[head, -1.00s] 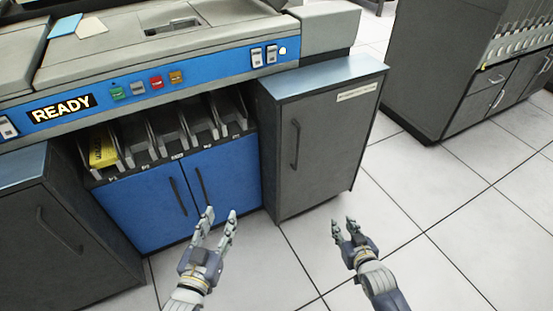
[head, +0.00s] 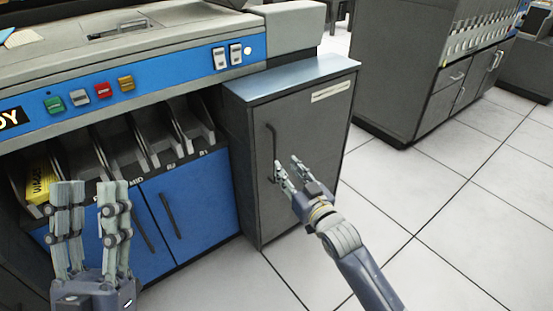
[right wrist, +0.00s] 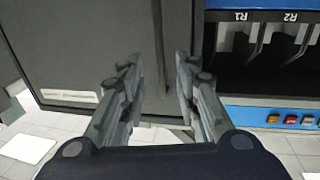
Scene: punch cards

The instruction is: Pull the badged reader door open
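The grey cabinet door (head: 310,130) with a pale badge (head: 330,91) near its top right is shut. Its dark vertical handle (head: 272,150) is on the door's left side. My right gripper (head: 287,164) is open, its fingertips close to the handle's lower part. The right wrist view is upside down; there the handle (right wrist: 161,50) appears in the gap between the open fingers (right wrist: 157,66), and the badge (right wrist: 70,96) is at lower left. I cannot tell whether the fingers touch the handle. My left gripper (head: 90,188) is open and empty, in front of the card bins.
Blue double doors (head: 190,205) with dark handles are left of the grey cabinet, below a row of card bins. A yellow card stack (head: 40,182) lies in the leftmost visible bin. Another grey cabinet (head: 400,75) stands at the back right. The tiled floor (head: 440,200) between is clear.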

